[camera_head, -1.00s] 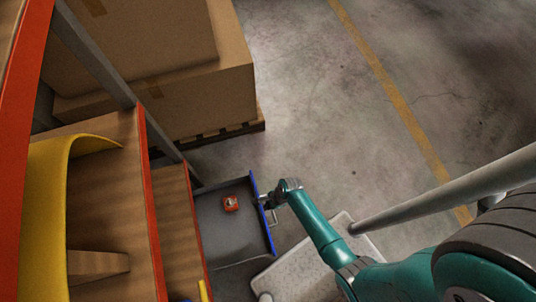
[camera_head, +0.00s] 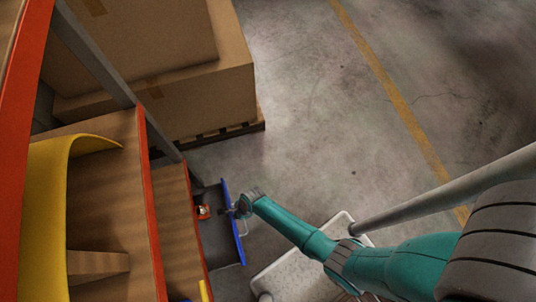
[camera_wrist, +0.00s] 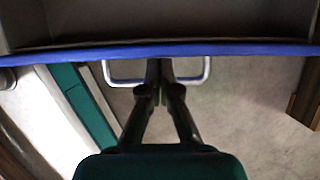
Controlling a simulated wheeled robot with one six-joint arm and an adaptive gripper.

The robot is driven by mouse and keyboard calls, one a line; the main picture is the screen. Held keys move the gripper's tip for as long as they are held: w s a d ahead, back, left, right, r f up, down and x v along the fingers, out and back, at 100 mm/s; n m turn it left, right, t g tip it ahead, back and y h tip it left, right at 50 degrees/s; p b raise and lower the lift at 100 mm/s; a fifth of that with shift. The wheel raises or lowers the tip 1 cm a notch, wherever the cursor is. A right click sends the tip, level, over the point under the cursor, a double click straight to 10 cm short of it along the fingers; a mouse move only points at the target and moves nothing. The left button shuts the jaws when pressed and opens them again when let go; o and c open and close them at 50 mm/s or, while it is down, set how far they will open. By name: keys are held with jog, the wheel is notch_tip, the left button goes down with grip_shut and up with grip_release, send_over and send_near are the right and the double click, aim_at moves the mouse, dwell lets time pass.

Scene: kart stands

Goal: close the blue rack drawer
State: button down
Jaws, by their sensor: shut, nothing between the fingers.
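The blue-fronted rack drawer (camera_head: 233,222) sticks out partway from the low part of the rack in the head view. Its blue front edge (camera_wrist: 200,50) spans the wrist view, with the grey inside beyond it. A silver handle (camera_wrist: 122,82) is on the front; it also shows in the head view (camera_head: 244,228). My gripper (camera_wrist: 160,64) is shut and empty, its fingertips at the drawer front between the two sides of the handle. In the head view my gripper (camera_head: 236,209) is at the outer side of the front. Whether the tips touch the front I cannot tell.
A small orange-red item (camera_head: 203,212) lies in the drawer. The rack's wooden shelves (camera_head: 110,220) with orange edges rise on the left. Cardboard boxes (camera_head: 200,90) stand on a pallet behind. The concrete floor (camera_head: 330,120) to the right is clear.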

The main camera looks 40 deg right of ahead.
jog(key=w+a, duration=0.2)
jog(key=a, duration=0.5)
jog(key=w+a, duration=0.3)
jog(key=a, duration=0.5)
